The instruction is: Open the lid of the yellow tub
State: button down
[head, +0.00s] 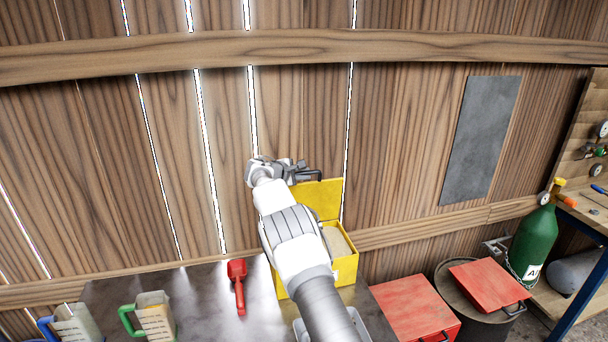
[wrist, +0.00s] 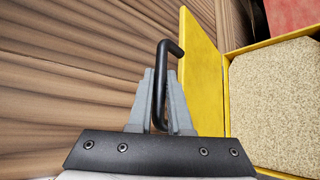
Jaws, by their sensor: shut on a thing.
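The yellow tub (head: 347,270) stands on the bench by the wooden wall, partly hidden behind my arm. Its yellow lid (head: 322,197) stands raised, about upright at the tub's wall side. In the wrist view the lid (wrist: 204,75) is seen steeply tilted beside the open tub (wrist: 260,45). The tub holds a tan, grainy filling (wrist: 275,105). A black bent handle (wrist: 172,48) is on the lid's outer side. My gripper (wrist: 160,95) is shut on this handle. In the head view my gripper (head: 300,172) is at the lid's upper left.
A red scoop (head: 238,285) lies on the bench left of the tub. Measuring jugs (head: 155,315) stand further left. The plank wall (head: 210,150) is close behind the lid and my gripper. Red lidded boxes (head: 415,305) and a green gas cylinder (head: 532,243) are to the right.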

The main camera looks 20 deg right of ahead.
dwell(0.4)
jog(key=c, duration=0.8)
grip_release()
jog(key=shift+c, duration=0.2)
jog(key=b+v, duration=0.4)
jog(key=v, duration=1.3)
jog(key=shift+a+r, duration=0.15)
